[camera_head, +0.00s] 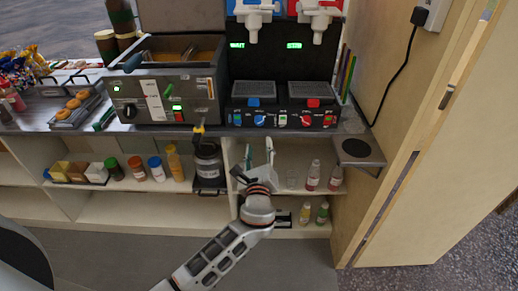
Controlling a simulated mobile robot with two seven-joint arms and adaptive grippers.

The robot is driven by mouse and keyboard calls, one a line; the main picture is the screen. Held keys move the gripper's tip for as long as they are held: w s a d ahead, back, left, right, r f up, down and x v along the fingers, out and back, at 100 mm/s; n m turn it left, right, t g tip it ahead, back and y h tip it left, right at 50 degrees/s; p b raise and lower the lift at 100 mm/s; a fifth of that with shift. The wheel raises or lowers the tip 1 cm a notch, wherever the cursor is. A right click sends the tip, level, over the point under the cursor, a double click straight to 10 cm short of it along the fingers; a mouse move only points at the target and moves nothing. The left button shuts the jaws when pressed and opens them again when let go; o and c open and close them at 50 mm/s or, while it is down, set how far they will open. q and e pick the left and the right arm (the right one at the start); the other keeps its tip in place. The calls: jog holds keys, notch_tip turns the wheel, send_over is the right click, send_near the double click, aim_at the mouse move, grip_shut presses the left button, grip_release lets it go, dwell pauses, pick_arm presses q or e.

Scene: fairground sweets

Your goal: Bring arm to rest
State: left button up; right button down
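My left gripper (260,150) is in front of the open shelves under the counter, to the right of the dark pot. Its arm reaches up from the bottom edge of the view. Its two pale fingers stand apart, pointing up and away from me, and I see nothing between them. The gripper hides part of the shelf behind it. My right gripper is not in view.
A fryer (165,90) and a slush machine (282,105) stand on the counter. A dark pot (208,165) sits just left of my gripper. Bottles (312,175) stand right of it. A wooden panel (388,60) closes the right side. Floor (300,262) in front is clear.

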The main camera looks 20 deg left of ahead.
pick_arm(q)
jog(key=s+f+n+g+h, duration=0.4)
jog(key=s+f+n, duration=0.5)
jog(key=s+f, duration=0.6)
jog(key=s+f+n+g+h, duration=0.1)
jog(key=s+f+n+h, duration=0.1)
jog(key=s+n, duration=0.5)
jog(key=s+a+f+n+g+h, duration=0.1)
jog(key=s+f+n, duration=0.4)
jog(key=s, duration=0.4)
jog(key=shift+f+n+g+h, duration=0.15)
jog(key=shift+n+g+h, duration=0.2)
jog(key=shift+n, duration=0.55)
jog(key=shift+s, duration=0.1)
